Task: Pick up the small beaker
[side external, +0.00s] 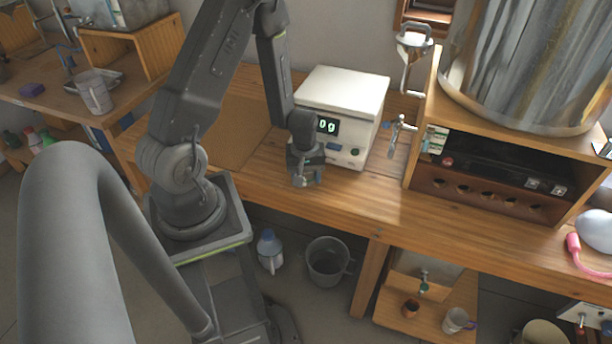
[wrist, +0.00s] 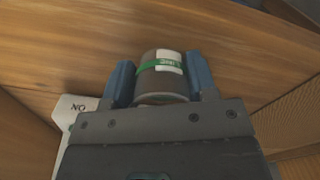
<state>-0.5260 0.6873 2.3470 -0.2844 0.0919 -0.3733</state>
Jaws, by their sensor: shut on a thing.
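The small beaker (wrist: 161,78) is a grey cup-like vessel with a green band and a white label, seen in the wrist view. It sits between the two blue fingers of my gripper (wrist: 160,82), which are shut on it from both sides. In the side external view my gripper (side external: 306,178) points down at the front edge of the wooden bench, just in front of the white scale. There the beaker is mostly hidden by the fingers, and I cannot tell whether it touches the bench.
The white scale (side external: 343,100) stands close behind my gripper and its display reads 0 g. A wooden shelf unit (side external: 420,150) with a large metal vessel (side external: 540,60) is on the right. Below the bench (side external: 375,200), a grey bucket (side external: 328,262) and a bottle (side external: 269,250) stand on the floor.

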